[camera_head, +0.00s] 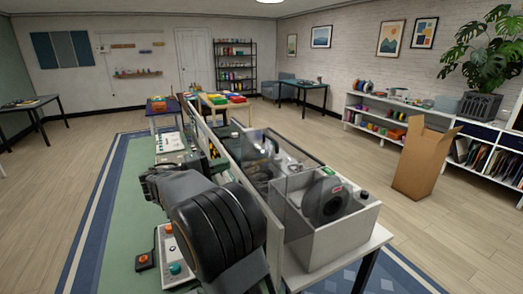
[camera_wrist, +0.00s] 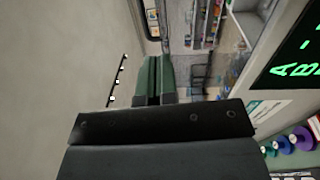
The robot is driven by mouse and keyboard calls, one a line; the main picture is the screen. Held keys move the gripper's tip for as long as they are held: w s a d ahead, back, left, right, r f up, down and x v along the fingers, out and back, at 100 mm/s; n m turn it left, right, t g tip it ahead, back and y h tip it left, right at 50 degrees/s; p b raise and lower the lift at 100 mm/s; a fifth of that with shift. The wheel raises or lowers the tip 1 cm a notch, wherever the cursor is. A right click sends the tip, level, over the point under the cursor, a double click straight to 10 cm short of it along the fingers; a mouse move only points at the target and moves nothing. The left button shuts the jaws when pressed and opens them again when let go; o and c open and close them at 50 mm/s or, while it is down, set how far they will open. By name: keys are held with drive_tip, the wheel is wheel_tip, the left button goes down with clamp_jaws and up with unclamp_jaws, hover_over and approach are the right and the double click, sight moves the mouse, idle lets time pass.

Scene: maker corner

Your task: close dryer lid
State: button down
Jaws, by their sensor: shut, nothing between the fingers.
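The dryer (camera_head: 345,232) is a white open-topped box near the front end of the bench. A dark filament spool (camera_head: 326,201) stands in it and rises above the rim. A clear panel that looks like its lid (camera_head: 293,213) stands steeply upright at the box's left side, so the top looks open. My gripper (camera_wrist: 157,64) shows in the wrist view with its two fingers together and nothing held. In the head view my dark arm is left of the dryer, and I cannot make out the fingertips. The wrist view does not clearly show the lid.
A long divider (camera_head: 222,150) runs along the bench beside my arm. A clear-covered machine (camera_head: 262,148) stands behind the dryer. An open cardboard box (camera_head: 421,163) is on the floor to the right. A green-lettered display (camera_wrist: 297,55) and coloured spools (camera_wrist: 283,143) show in the wrist view.

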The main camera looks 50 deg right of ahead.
sight(262, 149)
drive_tip(key=shift+m+g+h, duration=0.4)
drive_tip(key=shift+m+h, duration=0.1)
drive_tip(key=shift+h, duration=0.2)
drive_tip(key=shift+w+r+p+x, duration=0.15)
drive_tip(key=shift+p+x, duration=0.4)
drive_tip(key=shift+x, duration=1.7)
drive_tip(key=shift+w+r+p+x, duration=0.1)
drive_tip(key=shift+w+p+x, duration=0.35)
drive_tip(key=shift+x, duration=1.85)
drive_tip(key=shift+w+r+p+x, duration=0.1)
drive_tip(key=shift+p+x, duration=0.55)
drive_tip(key=shift+x, duration=1.6)
drive_tip(key=shift+d, duration=0.2)
